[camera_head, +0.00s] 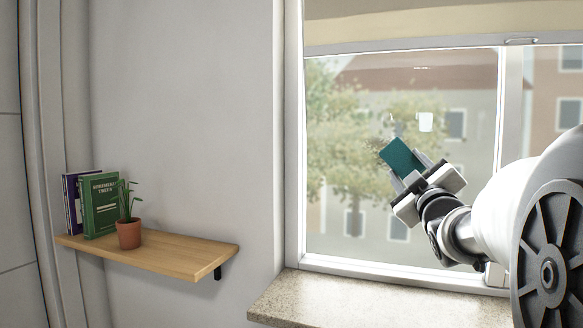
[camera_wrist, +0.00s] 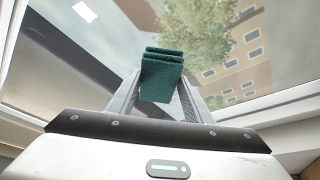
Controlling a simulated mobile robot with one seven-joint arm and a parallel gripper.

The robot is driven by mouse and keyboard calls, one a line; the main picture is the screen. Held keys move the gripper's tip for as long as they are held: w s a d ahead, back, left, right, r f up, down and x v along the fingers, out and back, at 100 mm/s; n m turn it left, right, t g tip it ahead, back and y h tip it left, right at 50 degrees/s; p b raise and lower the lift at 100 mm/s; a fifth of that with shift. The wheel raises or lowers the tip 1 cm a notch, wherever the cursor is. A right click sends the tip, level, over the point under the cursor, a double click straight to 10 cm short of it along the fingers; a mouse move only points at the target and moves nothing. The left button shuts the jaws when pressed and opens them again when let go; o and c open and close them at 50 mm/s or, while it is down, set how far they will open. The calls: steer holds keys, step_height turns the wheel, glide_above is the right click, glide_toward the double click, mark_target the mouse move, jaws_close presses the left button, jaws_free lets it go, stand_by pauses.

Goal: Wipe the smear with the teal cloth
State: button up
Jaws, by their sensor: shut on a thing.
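My gripper (camera_head: 411,170) is raised in front of the window and shut on the folded teal cloth (camera_head: 400,156). In the wrist view the cloth (camera_wrist: 162,78) shows as several stacked layers between the two fingers. The smear (camera_head: 376,149) is a brownish speckled patch on the window glass, just left of the cloth in the head view. I cannot tell whether the cloth touches the glass.
The window frame (camera_head: 293,150) and stone sill (camera_head: 330,300) bound the glass on the left and below. A wooden shelf (camera_head: 190,258) on the left wall holds books (camera_head: 100,205) and a potted plant (camera_head: 129,234). The sill's visible part is clear.

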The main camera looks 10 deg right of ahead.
steer(key=shift+w+a, duration=0.95)
steer(key=shift+a, duration=0.45)
steer(key=shift+w+a, duration=1)
steer(key=shift+a, duration=0.35)
steer(key=shift+w+a, duration=0.95)
steer(key=shift+a, duration=0.45)
steer(key=shift+r+p, duration=0.3)
steer(key=shift+r, duration=0.5)
steer(key=shift+s+d+b, duration=0.15)
steer(key=shift+s+d, duration=0.4)
steer(key=shift+d, duration=0.2)
steer(key=shift+s+d+b, duration=0.15)
steer(key=shift+s+d, duration=0.4)
steer(key=shift+d, duration=0.15)
steer(key=s+d, duration=0.6)
steer(key=d, duration=0.3)
steer(key=shift+d, duration=0.15)
